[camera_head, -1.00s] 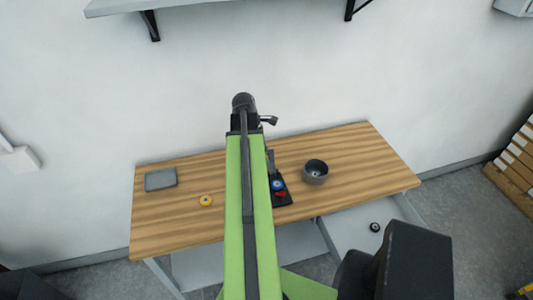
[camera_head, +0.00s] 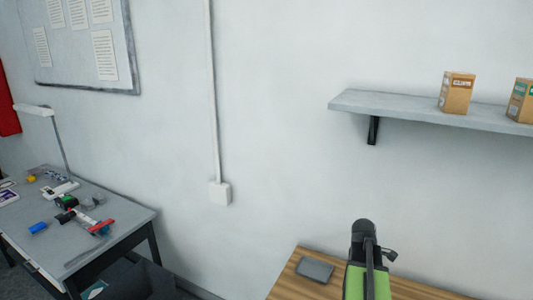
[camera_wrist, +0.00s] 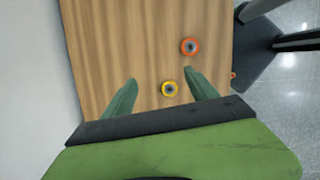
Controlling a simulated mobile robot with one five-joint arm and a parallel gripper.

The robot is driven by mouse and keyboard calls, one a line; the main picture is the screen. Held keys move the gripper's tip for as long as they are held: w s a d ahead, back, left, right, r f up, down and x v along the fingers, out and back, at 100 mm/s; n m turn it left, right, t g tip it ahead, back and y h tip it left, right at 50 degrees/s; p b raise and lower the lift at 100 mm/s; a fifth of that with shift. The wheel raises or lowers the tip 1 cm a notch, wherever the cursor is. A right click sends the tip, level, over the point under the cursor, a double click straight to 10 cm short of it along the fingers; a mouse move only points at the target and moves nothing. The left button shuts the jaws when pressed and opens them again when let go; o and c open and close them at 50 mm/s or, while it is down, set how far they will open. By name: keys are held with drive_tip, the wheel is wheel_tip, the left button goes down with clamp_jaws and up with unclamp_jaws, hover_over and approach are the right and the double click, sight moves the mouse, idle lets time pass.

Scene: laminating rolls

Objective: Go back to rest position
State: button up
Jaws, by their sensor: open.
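In the wrist view, my gripper (camera_wrist: 160,76) is open, with two green fingers apart and nothing held. A yellow roll with a dark centre (camera_wrist: 170,89) lies on the wooden table (camera_wrist: 110,35), showing between the fingers. An orange-red roll (camera_wrist: 190,46) lies farther up in that view, beyond the right fingertip. In the head view, my green arm reaches up from the bottom edge over the wooden table (camera_head: 291,287). The fingers are not seen there, and no rolls show on the visible part of the table.
A grey box (camera_head: 314,269) lies on the wooden table, left of my arm. A wall shelf (camera_head: 400,105) with cardboard boxes (camera_head: 457,92) is above right. A grey desk (camera_head: 120,219) with several tools stands at left. A small orange object (camera_wrist: 233,75) shows beside the table edge.

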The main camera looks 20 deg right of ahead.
drive_tip(key=w+a+f+n+t+b, duration=0.1)
drive_tip(key=w+a+f+b, duration=0.15)
drive_tip(key=w+a, duration=0.55)
drive_tip(key=w+a+f+n+b, duration=0.1)
drive_tip(key=w+a+f, duration=0.25)
drive_tip(key=a, duration=0.85)
drive_tip(key=w+a+f+m+t+y+b, duration=0.1)
drive_tip(key=a+m, duration=1)
drive_tip(key=a, duration=1.2)
drive_tip(key=shift+f+m+y+b, duration=0.3)
drive_tip(key=shift+f+y+b, duration=0.3)
drive_tip(key=shift+f+b, duration=0.35)
drive_tip(key=shift+w+r, duration=0.1)
drive_tip(key=shift+r, duration=0.05)
